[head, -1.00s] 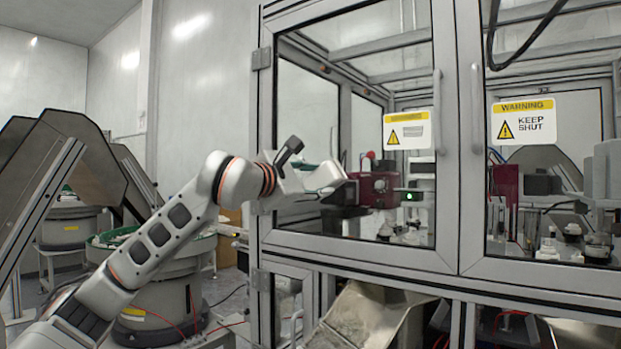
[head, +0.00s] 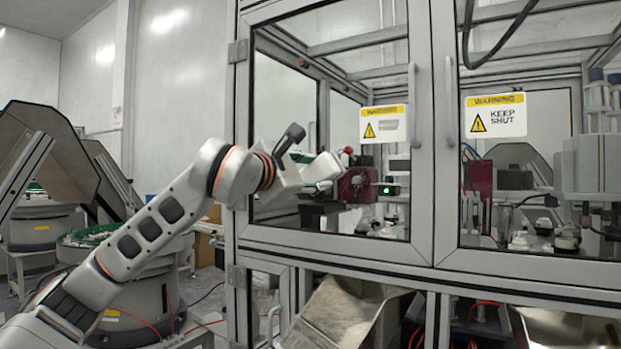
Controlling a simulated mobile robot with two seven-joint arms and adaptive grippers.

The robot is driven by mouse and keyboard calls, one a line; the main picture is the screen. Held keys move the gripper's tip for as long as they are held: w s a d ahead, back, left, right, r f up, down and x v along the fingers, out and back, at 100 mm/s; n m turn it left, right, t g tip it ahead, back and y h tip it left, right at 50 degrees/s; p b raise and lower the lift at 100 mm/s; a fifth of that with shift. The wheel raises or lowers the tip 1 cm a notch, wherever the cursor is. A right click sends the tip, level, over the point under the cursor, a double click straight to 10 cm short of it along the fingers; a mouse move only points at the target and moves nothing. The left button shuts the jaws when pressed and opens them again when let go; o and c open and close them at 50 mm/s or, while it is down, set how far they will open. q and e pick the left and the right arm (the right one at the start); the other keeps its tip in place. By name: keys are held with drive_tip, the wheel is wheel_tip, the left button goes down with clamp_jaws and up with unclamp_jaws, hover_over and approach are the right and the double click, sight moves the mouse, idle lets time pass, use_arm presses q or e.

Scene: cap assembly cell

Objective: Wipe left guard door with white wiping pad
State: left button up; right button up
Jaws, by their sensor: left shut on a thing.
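The left guard door (head: 340,244) is a grey-framed clear panel with a yellow-and-white warning label (head: 384,124) and a vertical handle (head: 414,105). It stands shut in the head view. My left gripper (head: 326,170) is in front of the lower middle of its panel, below and left of the label. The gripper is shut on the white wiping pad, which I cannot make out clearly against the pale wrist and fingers. Whether the pad touches the panel is hard to tell. My right gripper is not in view.
The right guard door (head: 495,115), with a "keep shut" label, adjoins on the right. A black cable (head: 467,30) hangs before it. A metal chute (head: 350,318) is below the left door. A round feeder (head: 125,240) stands at the left, behind my arm.

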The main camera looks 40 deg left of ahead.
use_arm(q)
drive_tip(key=shift+w+d+f, duration=0.1)
drive_tip(key=shift+d+f, duration=0.05)
drive_tip(key=shift+d, duration=0.15)
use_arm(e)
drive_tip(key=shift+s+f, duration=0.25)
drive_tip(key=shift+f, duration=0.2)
use_arm(q)
drive_tip(key=s+a, duration=0.1)
drive_tip(key=a, duration=0.9)
drive_tip(key=shift+a, duration=0.3)
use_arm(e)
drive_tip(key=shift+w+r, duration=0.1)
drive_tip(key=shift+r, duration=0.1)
use_arm(q)
drive_tip(key=shift+s, duration=0.1)
drive_tip(key=s, duration=0.6)
drive_tip(key=shift+d, duration=0.35)
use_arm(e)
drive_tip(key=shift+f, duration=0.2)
